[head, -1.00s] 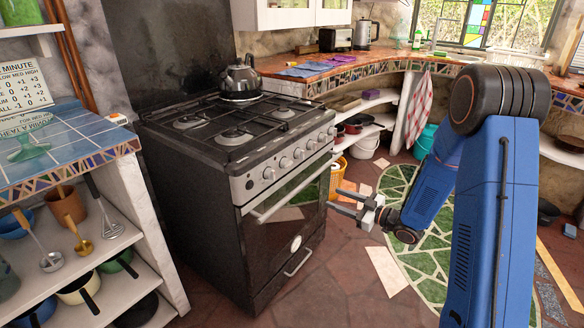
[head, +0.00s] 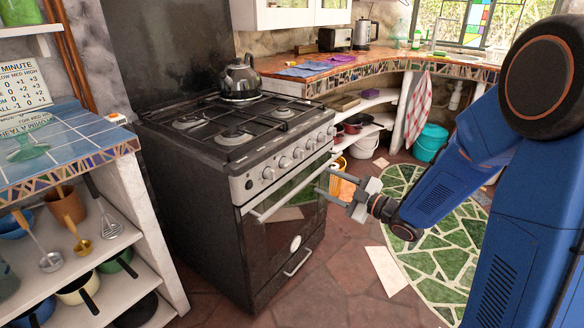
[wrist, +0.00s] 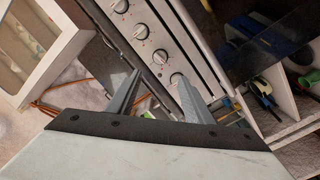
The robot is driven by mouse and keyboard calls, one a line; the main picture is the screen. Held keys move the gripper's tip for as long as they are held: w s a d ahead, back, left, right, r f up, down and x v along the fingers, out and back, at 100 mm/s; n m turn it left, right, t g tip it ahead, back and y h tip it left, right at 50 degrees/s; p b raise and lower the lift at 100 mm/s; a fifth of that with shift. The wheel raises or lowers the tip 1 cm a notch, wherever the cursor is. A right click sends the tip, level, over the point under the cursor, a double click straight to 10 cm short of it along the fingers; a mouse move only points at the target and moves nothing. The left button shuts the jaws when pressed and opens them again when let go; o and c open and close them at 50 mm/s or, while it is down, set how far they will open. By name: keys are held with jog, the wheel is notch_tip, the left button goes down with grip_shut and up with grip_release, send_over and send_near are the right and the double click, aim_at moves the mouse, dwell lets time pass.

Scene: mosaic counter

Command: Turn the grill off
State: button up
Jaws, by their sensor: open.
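The black and silver stove (head: 215,215) stands in the middle of the head view, with a slanted silver panel carrying a row of several round knobs (head: 284,162). Which knob belongs to the grill cannot be told. My gripper (head: 325,180) is open and empty, in front of the right part of the oven door, below the panel. In the wrist view, the open fingers (wrist: 158,76) point towards the panel; a knob (wrist: 177,79) shows close to the right fingertip and another knob (wrist: 160,56) shows between the fingers. Contact cannot be told.
A silver handle bar (head: 290,190) crosses the oven door close to my gripper. A kettle (head: 240,80) sits on the hob. A tiled counter and shelves (head: 120,180) stand to the left. The floor (head: 335,285) in front is clear, with a green mosaic patch (head: 440,250).

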aim_at(289, 165)
jog(key=x, duration=1.5)
jog(key=shift+c, duration=0.2)
jog(key=c, duration=1)
